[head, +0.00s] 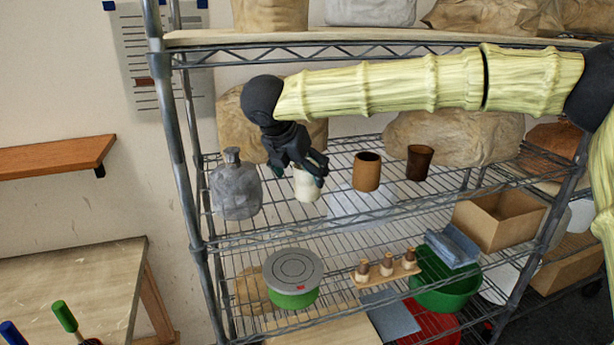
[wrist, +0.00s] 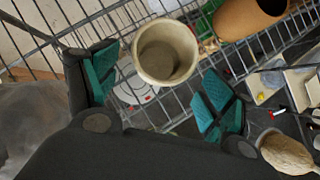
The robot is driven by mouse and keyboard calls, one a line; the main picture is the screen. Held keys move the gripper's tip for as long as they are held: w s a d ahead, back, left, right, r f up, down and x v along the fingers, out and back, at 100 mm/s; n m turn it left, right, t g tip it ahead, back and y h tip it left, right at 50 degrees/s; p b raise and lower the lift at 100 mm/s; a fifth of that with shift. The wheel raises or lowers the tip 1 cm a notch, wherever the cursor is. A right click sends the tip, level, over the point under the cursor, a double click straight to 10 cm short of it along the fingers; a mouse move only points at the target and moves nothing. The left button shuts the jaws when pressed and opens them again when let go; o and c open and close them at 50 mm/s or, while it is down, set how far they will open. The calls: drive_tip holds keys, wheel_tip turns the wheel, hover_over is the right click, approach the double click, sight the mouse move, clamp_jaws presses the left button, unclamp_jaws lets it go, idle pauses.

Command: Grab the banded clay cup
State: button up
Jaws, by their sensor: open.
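Three cups stand in a row on the wire shelf: a cream cup (head: 307,190), an orange-brown clay cup (head: 367,172) and a dark brown cup (head: 419,163). No clear bands show on any of them at this size. My gripper (head: 311,170) is open at the cream cup and hides part of its top. In the wrist view the cream cup (wrist: 166,52) lies between the teal-padded fingers of my gripper (wrist: 160,82), its rim and empty inside visible. The orange-brown cup (wrist: 246,18) is apart from the fingers, at the upper right.
A grey jug (head: 236,188) stands left of the cream cup. Wrapped bundles (head: 455,137) lie behind the cups. A cardboard box (head: 498,218) sits at the shelf's right. Metal posts (head: 178,150) and the upper shelf (head: 380,37) bound the space.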

drive_tip(key=shift+w+d+f+p, duration=0.1)
drive_tip(key=shift+w+d+p, duration=0.2)
drive_tip(key=shift+w, duration=0.4)
drive_tip(key=shift+w+d+f+p, duration=0.15)
drive_tip(key=shift+w+d, duration=0.15)
drive_tip(key=shift+w, duration=0.4)
drive_tip(key=shift+p+x, duration=1.15)
drive_tip(key=shift+x, duration=1.15)
drive_tip(key=c, duration=1.3)
